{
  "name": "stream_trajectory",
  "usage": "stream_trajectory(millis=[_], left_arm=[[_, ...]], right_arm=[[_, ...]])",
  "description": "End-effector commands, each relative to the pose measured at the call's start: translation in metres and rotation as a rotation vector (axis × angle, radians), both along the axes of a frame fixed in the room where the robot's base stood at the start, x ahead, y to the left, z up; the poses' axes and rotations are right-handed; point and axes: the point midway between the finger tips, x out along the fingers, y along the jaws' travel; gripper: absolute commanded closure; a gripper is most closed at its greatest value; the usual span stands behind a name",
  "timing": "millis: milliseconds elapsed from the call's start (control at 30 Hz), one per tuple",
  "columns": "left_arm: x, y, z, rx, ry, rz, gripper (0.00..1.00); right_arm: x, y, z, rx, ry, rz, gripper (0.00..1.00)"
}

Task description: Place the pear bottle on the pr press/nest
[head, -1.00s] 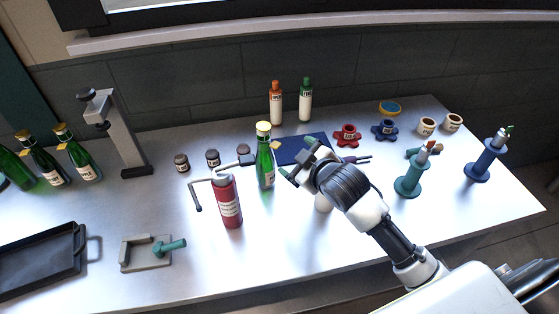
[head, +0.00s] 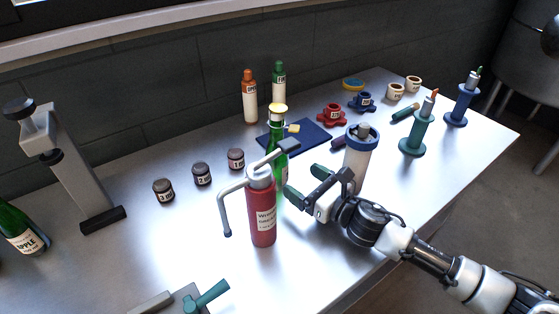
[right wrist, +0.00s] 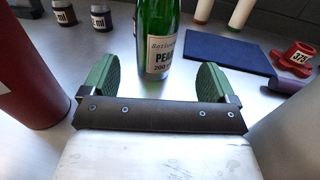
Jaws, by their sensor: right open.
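The pear bottle (head: 280,150) is green with a pale yellow cap and stands upright on the metal table. In the head view the red canister hides part of it. In the right wrist view its label, partly reading "PEA", faces me, and the bottle (right wrist: 158,20) stands just beyond and between the fingertips. My right gripper (head: 304,184) is open and empty, its green pads pointing at the bottle; it also shows in the right wrist view (right wrist: 155,70). A grey press (head: 68,165) with a dark base stands at the left. I cannot tell which part is the nest. My left gripper is not in view.
A red canister (head: 263,215) with a bent grey handle stands close to the bottle. A white cylinder (head: 356,168) with a blue ring stands behind my right gripper. Several dark jars (head: 201,174) stand to the left. A blue mat (head: 310,137) lies behind the bottle.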

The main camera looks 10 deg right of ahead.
Motion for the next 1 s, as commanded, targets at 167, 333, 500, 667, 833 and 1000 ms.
stream_trajectory(millis=[167, 333, 500, 667, 833, 1000], left_arm=[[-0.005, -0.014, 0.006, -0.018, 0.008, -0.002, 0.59], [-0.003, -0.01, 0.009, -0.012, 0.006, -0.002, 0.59], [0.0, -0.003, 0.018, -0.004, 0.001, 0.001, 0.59], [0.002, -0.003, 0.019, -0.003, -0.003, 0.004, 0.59], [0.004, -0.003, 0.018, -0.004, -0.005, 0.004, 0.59], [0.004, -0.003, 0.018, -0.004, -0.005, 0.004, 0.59]], right_arm=[[0.022, 0.015, 0.003, 0.006, 0.0, -0.001, 0.12], [0.031, 0.023, 0.004, 0.005, 0.001, -0.001, 0.12], [0.05, 0.04, 0.009, 0.008, 0.003, -0.001, 0.12], [0.065, 0.05, 0.006, 0.005, 0.003, -0.003, 0.12], [0.067, 0.052, 0.005, 0.005, 0.005, -0.002, 0.12], [0.067, 0.051, 0.005, 0.006, 0.004, -0.002, 0.21]])
